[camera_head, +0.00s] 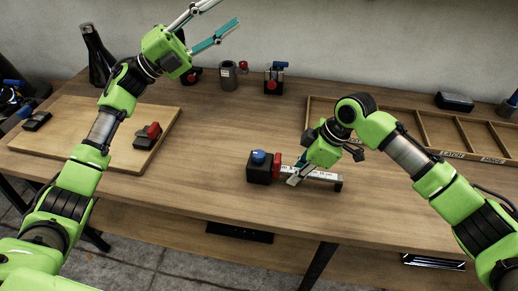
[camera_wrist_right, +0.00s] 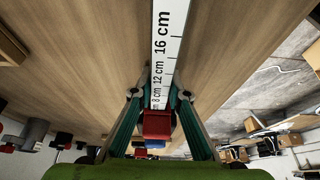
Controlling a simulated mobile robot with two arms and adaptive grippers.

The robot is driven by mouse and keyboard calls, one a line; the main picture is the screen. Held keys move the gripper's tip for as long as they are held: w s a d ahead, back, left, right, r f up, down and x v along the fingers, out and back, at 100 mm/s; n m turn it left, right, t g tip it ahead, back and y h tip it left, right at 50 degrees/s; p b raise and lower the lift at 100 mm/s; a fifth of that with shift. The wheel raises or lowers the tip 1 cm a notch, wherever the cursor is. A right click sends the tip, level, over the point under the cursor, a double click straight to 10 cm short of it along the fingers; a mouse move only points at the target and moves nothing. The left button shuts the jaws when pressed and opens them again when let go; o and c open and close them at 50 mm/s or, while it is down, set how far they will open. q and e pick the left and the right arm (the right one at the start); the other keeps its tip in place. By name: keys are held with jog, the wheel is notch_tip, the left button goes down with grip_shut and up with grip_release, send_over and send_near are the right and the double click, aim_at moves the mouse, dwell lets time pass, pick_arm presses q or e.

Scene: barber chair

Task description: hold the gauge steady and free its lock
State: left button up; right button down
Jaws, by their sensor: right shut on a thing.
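The gauge lies on the wooden table in the head view. It has a black block (camera_head: 260,171) with a blue knob (camera_head: 258,157) on top, a red part (camera_head: 276,166), and a white scale bar (camera_head: 318,175) running right to a small dark foot. My right gripper (camera_head: 293,179) is shut on the gauge's scale bar, just right of the red part. In the right wrist view the fingers (camera_wrist_right: 154,96) sit on both sides of the white bar (camera_wrist_right: 165,45), with the red part (camera_wrist_right: 157,123) between them. My left gripper (camera_head: 229,12) is raised, open and empty, with its fingers spread.
A wooden board (camera_head: 75,113) with a red-and-black clamp (camera_head: 147,136) lies at left. A dark bottle (camera_head: 98,55), grey cup (camera_head: 229,77) and blue-topped device (camera_head: 275,78) stand at the back. A divided tray (camera_head: 480,151) lies at right. The table's front middle is clear.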

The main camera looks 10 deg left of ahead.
pick_arm(q)
jog(key=s+d+f+m+g+y, duration=0.4)
jog(key=s+d+f+m+g, duration=0.15)
jog(key=d, duration=0.55)
jog(key=s+d+f+m+g+y, duration=0.45)
jog(key=d+m+g, duration=0.2)
jog(key=d, duration=0.35)
jog(key=t+y, duration=0.2)
jog(key=y, duration=1.1)
send_near(259, 153)
notch_tip(259, 153, down, 9)
jog(key=shift+s+r, duration=0.1)
jog(key=shift+r, duration=0.05)
jog(key=shift+c, duration=0.5)
jog(key=c, duration=1)
